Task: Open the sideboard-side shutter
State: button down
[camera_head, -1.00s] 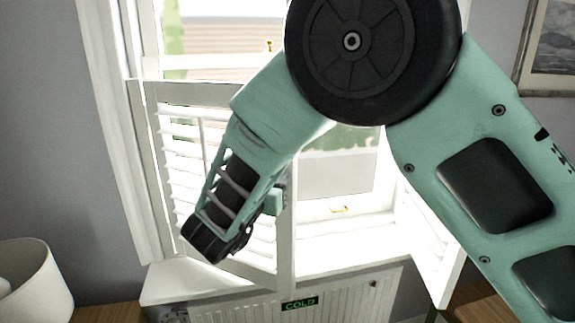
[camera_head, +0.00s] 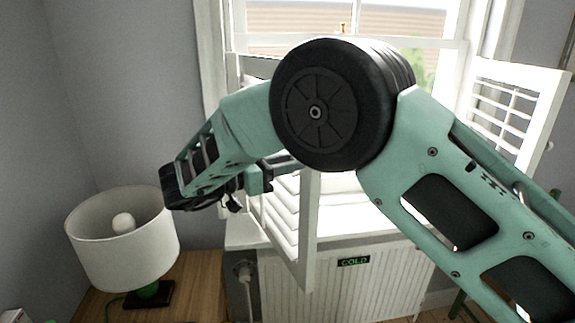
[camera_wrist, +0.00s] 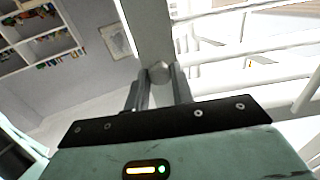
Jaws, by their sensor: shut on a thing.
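The left white louvred shutter (camera_head: 308,230) stands swung out from the window, its free edge towards me. It is on the side of the lamp and the wooden top; part of it is hidden behind my arm. In the wrist view its white stile (camera_wrist: 150,30) carries a small round knob (camera_wrist: 160,72). My gripper (camera_wrist: 160,88) is shut on this knob, one finger on each side. In the head view my gripper (camera_head: 285,165) is at the shutter's left face, its fingertips partly hidden by my arm.
A white lamp (camera_head: 120,245) stands on a wooden top (camera_head: 200,285) at the left, near my wrist. A radiator (camera_head: 380,285) marked COLD is below the white sill (camera_head: 243,232). The right shutter (camera_head: 510,110) stands open. Shelves (camera_wrist: 40,35) show in the wrist view.

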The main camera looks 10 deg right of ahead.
jog(key=shift+a+r, duration=0.1)
jog(key=c, duration=1.2)
grip_release()
jog(key=b+v, duration=0.2)
jog(key=v, duration=1.3)
jog(key=shift+b, duration=0.3)
jog(key=shift+v, duration=1.25)
